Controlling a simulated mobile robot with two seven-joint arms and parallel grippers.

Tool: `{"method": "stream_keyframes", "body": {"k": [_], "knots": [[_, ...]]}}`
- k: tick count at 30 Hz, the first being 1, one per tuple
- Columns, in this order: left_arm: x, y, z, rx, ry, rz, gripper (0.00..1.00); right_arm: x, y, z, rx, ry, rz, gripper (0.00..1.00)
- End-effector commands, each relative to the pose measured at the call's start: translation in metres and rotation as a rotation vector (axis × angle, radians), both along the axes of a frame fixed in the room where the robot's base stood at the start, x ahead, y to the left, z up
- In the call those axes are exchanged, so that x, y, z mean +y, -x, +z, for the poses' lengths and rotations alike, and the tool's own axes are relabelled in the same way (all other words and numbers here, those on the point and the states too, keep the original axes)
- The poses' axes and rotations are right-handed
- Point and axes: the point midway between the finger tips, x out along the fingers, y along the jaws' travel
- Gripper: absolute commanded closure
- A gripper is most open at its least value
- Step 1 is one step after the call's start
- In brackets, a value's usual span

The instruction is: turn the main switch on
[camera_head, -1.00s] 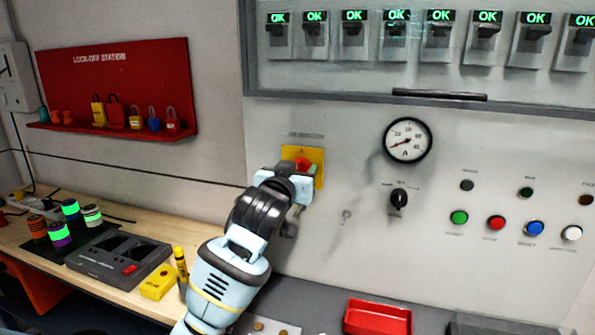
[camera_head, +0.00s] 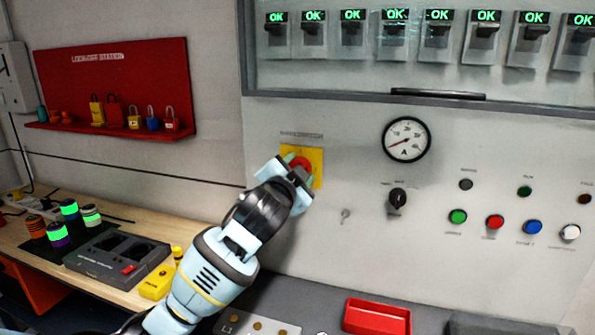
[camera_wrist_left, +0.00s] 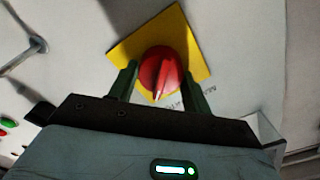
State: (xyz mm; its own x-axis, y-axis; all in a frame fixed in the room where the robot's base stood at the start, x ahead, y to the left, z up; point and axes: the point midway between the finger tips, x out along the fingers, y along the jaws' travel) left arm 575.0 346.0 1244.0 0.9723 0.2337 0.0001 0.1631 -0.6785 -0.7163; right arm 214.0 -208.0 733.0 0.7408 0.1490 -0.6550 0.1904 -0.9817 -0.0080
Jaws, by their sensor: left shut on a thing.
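The main switch is a red rotary knob (camera_head: 301,163) on a square yellow plate (camera_head: 317,160) on the grey panel. In the left wrist view the red knob (camera_wrist_left: 163,72) sits between the two dark green fingers, and the yellow plate (camera_wrist_left: 188,38) shows tilted behind it. My left gripper (camera_head: 297,172) is at the switch, shut on the knob. In the left wrist view the left gripper (camera_wrist_left: 160,85) has a finger on each side of the knob. The knob is partly covered by the gripper in the head view. My right gripper is not in view.
A round gauge (camera_head: 406,139) and a black selector (camera_head: 397,198) are right of the switch. Coloured push buttons (camera_head: 495,222) are farther right. A red lock-off shelf (camera_head: 115,85) hangs left. A red tray (camera_head: 377,316) lies below, and a workbench (camera_head: 125,215) stands left.

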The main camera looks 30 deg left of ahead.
Motion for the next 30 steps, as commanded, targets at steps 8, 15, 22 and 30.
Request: {"method": "stream_keyframes", "body": {"k": [8,15,22,30], "knots": [[-0.0003,-0.0002,-0.0012,0.063,-0.258,0.001,0.74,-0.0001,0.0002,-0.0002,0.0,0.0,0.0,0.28],[-0.0008,-0.0003,-0.002,0.112,-0.467,0.001,0.74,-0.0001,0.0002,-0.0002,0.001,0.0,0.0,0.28],[-0.0012,-0.0004,-0.0033,0.151,-0.624,0.001,0.74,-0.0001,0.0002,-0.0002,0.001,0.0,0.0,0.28],[-0.0015,-0.0005,-0.0038,0.176,-0.733,0.0,0.74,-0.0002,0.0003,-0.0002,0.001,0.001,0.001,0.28]]}}
